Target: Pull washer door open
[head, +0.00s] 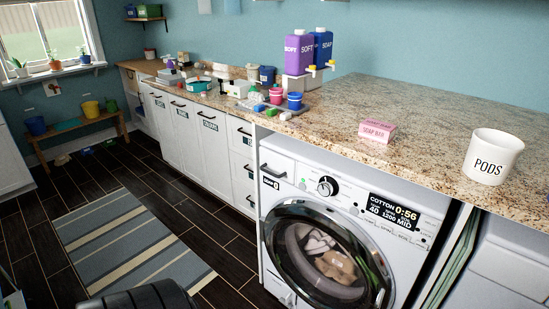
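The white washer (296,169) stands under the granite counter in the head view. Its round door (374,257) has a dark glossy rim and a glass window, and it looks shut against the front. Light and tan laundry shows behind the glass. The lower edge of the door is cut off by the frame. Neither of my grippers can be made out in this view.
A PODS jar (491,158) and a pink soap bar box (377,131) stand on the counter (410,100) above the washer. White cabinets (171,128) run to the left. A striped rug (132,243) lies on the dark floor, which is open in front of the cabinets.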

